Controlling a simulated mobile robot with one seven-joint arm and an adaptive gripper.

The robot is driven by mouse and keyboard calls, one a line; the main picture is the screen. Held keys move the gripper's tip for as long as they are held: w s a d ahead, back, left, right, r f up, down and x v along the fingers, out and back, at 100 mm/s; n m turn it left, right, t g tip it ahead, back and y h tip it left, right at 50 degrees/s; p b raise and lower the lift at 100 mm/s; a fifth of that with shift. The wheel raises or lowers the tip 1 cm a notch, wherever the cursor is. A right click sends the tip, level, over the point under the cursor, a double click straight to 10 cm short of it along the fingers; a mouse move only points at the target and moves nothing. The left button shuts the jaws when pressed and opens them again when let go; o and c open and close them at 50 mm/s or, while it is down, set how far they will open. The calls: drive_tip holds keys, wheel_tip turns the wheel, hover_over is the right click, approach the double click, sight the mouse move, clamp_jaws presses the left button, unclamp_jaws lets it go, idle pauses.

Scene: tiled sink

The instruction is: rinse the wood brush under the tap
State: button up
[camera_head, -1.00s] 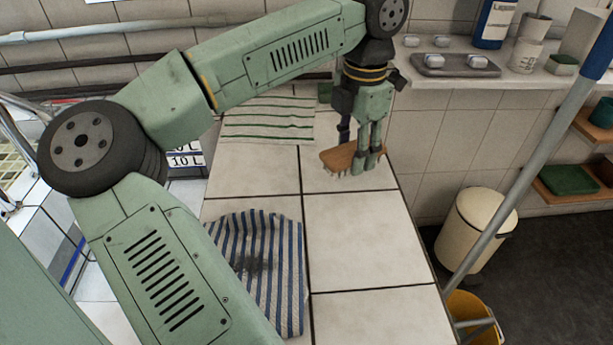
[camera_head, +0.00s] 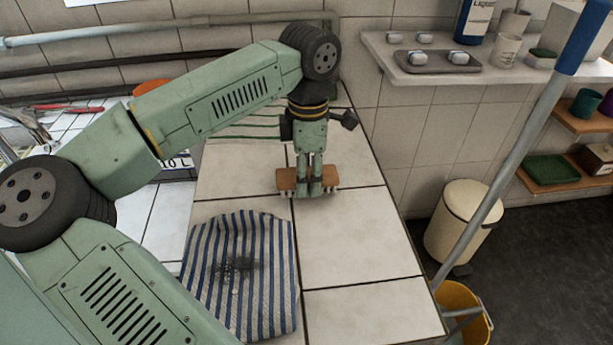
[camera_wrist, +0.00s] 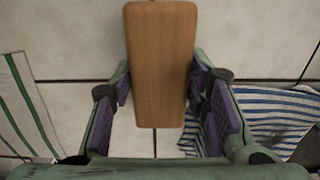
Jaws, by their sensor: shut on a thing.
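The wood brush (camera_head: 287,180) is a brown block with pale bristles pointing down, above the tiled counter in the head view. My gripper (camera_head: 316,190) points down and is shut on the brush, with its fingers across the block's middle. In the wrist view the block's smooth wooden back (camera_wrist: 160,60) lies between the purple-padded fingers of my gripper (camera_wrist: 163,110). I cannot tell whether the bristles touch the tiles. The tap cannot be made out; my arm covers much of the left side.
A blue-striped cloth (camera_head: 270,290) with a dark stain lies on the near counter (camera_head: 350,240). A green-striped cloth (camera_head: 230,131) lies behind my arm. A shelf (camera_head: 385,60) with a tray is at the back right. A pole (camera_head: 510,150), cream bin (camera_head: 455,238) and yellow bucket (camera_head: 465,300) stand right.

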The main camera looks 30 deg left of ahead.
drive_tip(key=shift+f, duration=0.85)
drive_tip(key=shift+f, duration=0.15)
drive_tip(key=o, duration=1.1)
wheel_tip(320, 180, up, 12)
drive_tip(key=b, duration=0.1)
drive_tip(key=shift+w+r, duration=0.15)
drive_tip(key=shift+r, duration=0.05)
drive_tip(key=shift+c, duration=0.4)
